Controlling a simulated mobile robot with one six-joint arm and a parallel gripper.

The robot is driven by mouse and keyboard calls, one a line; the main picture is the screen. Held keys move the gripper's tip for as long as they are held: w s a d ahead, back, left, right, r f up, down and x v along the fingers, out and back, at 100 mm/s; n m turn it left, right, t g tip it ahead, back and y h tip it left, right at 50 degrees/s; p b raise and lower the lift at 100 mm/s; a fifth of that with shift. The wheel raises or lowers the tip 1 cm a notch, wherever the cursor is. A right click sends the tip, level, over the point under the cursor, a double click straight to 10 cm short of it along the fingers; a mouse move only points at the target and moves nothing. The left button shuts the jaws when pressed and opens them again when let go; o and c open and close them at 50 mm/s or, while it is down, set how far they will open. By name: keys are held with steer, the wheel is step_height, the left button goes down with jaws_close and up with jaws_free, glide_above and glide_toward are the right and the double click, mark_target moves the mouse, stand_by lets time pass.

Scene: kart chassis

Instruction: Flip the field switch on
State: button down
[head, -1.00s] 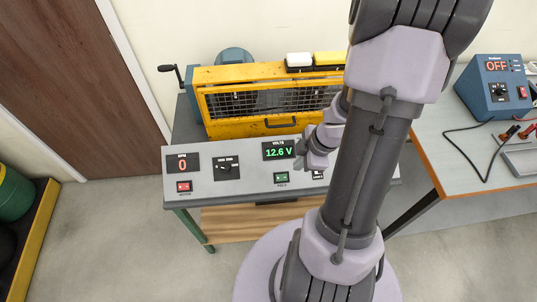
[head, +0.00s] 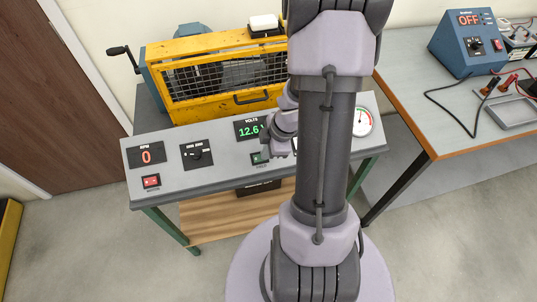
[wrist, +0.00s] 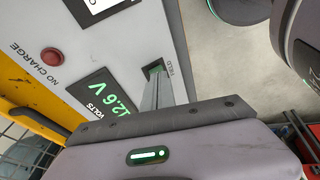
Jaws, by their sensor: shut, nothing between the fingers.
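The field switch (head: 259,158) is a small green switch on the grey sloped panel (head: 215,172), below the volts display (head: 251,128), which reads 12.6. My gripper (head: 268,147) is just above and right of the switch and partly covers it. In the wrist view, my shut, empty gripper (wrist: 157,84) has its fingers pointing at the switch (wrist: 155,68) beside the FIELD label. The fingertips overlap part of the switch; I cannot tell whether they touch it. The switch's position is not readable.
Left on the panel are an RPM display (head: 146,155) reading 0, a rotary knob (head: 196,155) and a red motor switch (head: 151,181). A yellow caged machine (head: 215,80) stands behind. A bench with a blue power supply (head: 466,45) is at right. My arm hides the panel's right part.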

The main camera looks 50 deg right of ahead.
steer(key=shift+w+d+f, duration=0.1)
steer(key=shift+w+f, duration=0.05)
steer(key=shift+f, duration=0.05)
steer(key=shift+d+f+p, duration=0.1)
steer(key=shift+p, duration=0.35)
steer(key=shift+d+f+y, duration=0.15)
steer(key=shift+f+y, duration=0.05)
steer(key=shift+y, duration=0.2)
steer(key=shift+w+a+r, duration=0.1)
steer(key=shift+a+r, duration=0.05)
steer(key=shift+a, duration=0.1)
steer(key=shift+w+a+r, duration=0.15)
steer(key=shift+a, duration=0.4)
